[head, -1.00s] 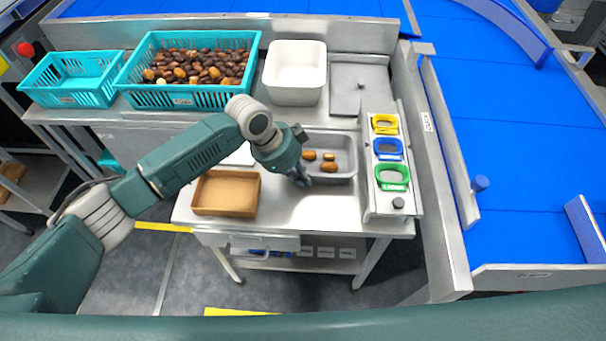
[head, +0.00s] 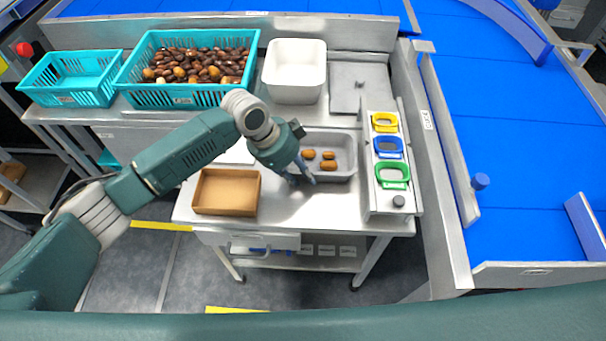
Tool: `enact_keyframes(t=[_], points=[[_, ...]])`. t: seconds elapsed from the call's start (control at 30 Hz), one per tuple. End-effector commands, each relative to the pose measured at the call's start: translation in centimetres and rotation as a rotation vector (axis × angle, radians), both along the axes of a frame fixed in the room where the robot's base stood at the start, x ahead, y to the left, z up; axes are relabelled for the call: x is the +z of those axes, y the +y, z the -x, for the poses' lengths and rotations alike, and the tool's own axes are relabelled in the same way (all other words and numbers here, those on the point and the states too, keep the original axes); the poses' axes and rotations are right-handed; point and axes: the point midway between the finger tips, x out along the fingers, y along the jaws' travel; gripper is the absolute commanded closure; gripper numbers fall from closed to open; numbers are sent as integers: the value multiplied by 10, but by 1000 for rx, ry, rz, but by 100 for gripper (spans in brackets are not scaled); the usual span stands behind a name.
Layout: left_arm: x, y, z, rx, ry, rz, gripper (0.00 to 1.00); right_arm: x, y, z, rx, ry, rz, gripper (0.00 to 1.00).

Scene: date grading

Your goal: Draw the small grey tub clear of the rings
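The small grey tub (head: 343,176) stands on the steel bench, with a few brown dates (head: 328,165) in it. Just right of it are the rings, yellow (head: 385,122), blue (head: 389,147) and green (head: 392,175), in a row on a pale raised panel. A narrow strip of bench shows between tub and panel. My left gripper (head: 304,179) points down at the tub's left side and covers part of that wall. Whether its fingers grip the wall is too small to tell. My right gripper is not in view.
A brown tray (head: 226,212) lies left of the tub, with bare bench between. Behind stand a white bin (head: 294,98), a teal crate (head: 128,94) full of dates and an empty teal crate (head: 58,99). A blue conveyor (head: 530,150) runs at the right.

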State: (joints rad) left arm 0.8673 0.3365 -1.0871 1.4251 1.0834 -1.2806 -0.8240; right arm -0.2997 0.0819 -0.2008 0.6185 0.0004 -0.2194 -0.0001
Motion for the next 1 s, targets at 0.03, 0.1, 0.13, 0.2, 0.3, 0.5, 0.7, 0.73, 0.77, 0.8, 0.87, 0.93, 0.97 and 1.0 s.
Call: enact_keyframes(t=[0.03,0.1,0.13,0.2,0.3,0.5,0.7,0.73,0.77,0.8,0.87,0.93,0.97,1.0], points=[[9,4,0,0,-3,-1,71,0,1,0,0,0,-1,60],[22,10,0,2,-5,1,71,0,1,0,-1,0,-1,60],[28,13,0,2,-6,0,71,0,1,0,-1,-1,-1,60],[43,19,2,1,-6,0,71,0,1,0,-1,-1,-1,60],[62,27,4,2,-6,0,71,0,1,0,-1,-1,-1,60],[90,39,7,2,-4,1,71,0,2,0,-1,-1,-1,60],[99,43,8,2,-2,-1,71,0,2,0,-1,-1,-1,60],[99,43,8,2,-2,-1,71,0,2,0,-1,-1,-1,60],[99,43,8,2,-2,-1,71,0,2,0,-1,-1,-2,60],[99,43,8,2,-2,-1,71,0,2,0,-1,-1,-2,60],[99,43,8,2,-2,-1,71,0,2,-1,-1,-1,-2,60],[99,43,8,2,-2,-1,71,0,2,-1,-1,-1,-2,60],[99,43,8,2,-2,-1,71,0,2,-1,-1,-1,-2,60],[99,43,8,2,-2,-1,71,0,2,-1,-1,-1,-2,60]])
